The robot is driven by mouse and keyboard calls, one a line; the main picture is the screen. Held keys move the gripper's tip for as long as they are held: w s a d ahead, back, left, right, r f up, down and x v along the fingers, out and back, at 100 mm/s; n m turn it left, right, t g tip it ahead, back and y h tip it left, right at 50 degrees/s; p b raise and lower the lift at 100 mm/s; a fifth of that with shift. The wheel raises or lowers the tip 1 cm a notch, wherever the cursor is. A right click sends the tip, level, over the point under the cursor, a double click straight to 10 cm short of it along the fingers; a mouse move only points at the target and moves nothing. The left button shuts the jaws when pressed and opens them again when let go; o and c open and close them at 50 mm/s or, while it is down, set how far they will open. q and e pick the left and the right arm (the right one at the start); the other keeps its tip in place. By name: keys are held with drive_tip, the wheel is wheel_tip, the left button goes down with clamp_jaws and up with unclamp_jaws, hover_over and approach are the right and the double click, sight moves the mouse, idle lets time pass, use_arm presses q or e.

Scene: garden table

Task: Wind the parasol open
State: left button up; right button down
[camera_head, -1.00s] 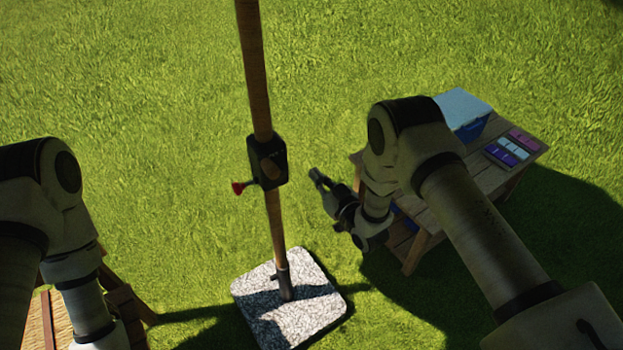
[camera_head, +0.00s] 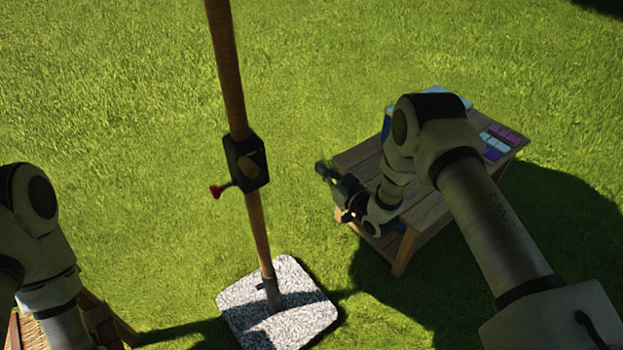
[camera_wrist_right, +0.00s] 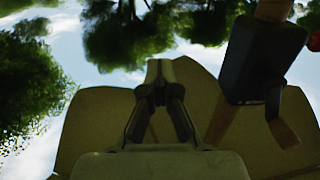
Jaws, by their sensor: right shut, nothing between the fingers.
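The parasol's wooden pole (camera_head: 226,70) rises from a speckled stone base (camera_head: 290,325). A black crank housing (camera_head: 246,162) sits on the pole, with a red knob (camera_head: 215,191) sticking out to its left. My right gripper (camera_head: 322,168) is shut and empty, to the right of the housing and apart from it. In the right wrist view its fingers (camera_wrist_right: 160,72) are together; the housing (camera_wrist_right: 262,60) is at upper right and the red knob (camera_wrist_right: 315,42) at the edge. Beige panels behind look like the canopy (camera_wrist_right: 95,125). My left gripper is out of view.
A wooden side table (camera_head: 430,212) stands at right, behind and under my right arm, with coloured items (camera_head: 500,140) and a partly hidden box on it. Another wooden piece (camera_head: 105,320) is at lower left. Open grass lies around the pole.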

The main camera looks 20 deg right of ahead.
drive_tip(key=w+d+f+b, duration=0.1)
drive_tip(key=d+f+b, duration=0.3)
drive_tip(key=f+b, duration=0.45)
use_arm(q)
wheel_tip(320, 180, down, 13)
drive_tip(key=b, duration=0.4)
use_arm(e)
drive_tip(key=s+a+f, duration=0.3)
drive_tip(key=a+f, duration=0.4)
drive_tip(key=a, duration=0.3)
drive_tip(key=s+a+r+p, duration=0.2)
drive_tip(key=a+r+p, duration=0.3)
drive_tip(key=r+p, duration=0.6)
use_arm(q)
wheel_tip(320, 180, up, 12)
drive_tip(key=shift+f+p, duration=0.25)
drive_tip(key=shift+p, duration=0.1)
use_arm(e)
drive_tip(key=shift+w+d+r, duration=0.2)
drive_tip(key=shift+d+r, duration=0.4)
drive_tip(key=shift+r, duration=0.15)
drive_tip(key=shift+w+d+r, duration=0.2)
drive_tip(key=shift+d+r, duration=0.4)
drive_tip(key=shift+r, duration=0.15)
drive_tip(key=shift+w+d+r, duration=0.2)
drive_tip(key=shift+d+r, duration=0.4)
drive_tip(key=shift+r, duration=0.15)
